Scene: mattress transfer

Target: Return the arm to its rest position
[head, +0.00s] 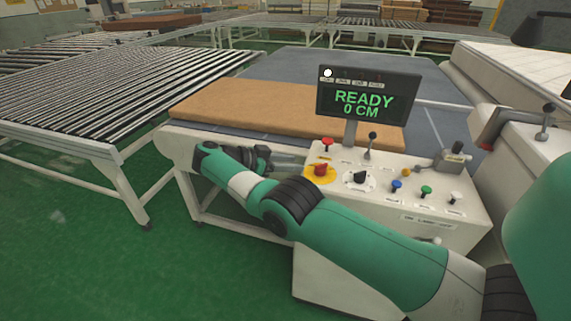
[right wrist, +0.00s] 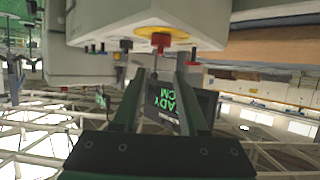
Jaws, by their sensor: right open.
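My right arm, green with dark joints, comes in from the right in the head view and reaches across the front of the white control panel (head: 452,222). Its gripper (head: 298,161) is beside the panel's left edge, near the red mushroom button (head: 320,170) on a yellow disc. The gripper is open and empty. In the right wrist view, which is upside down, the two fingers (right wrist: 157,78) are apart, with the red button (right wrist: 160,40) beyond them. My left gripper is not in view.
A screen (head: 368,95) on a post reads READY 0 CM. Levers and coloured knobs stand on the panel. A tan mattress (head: 245,106) lies behind it on a grey table (head: 300,65). A roller conveyor (head: 110,90) is at left. Green floor (head: 90,265) is clear at front left.

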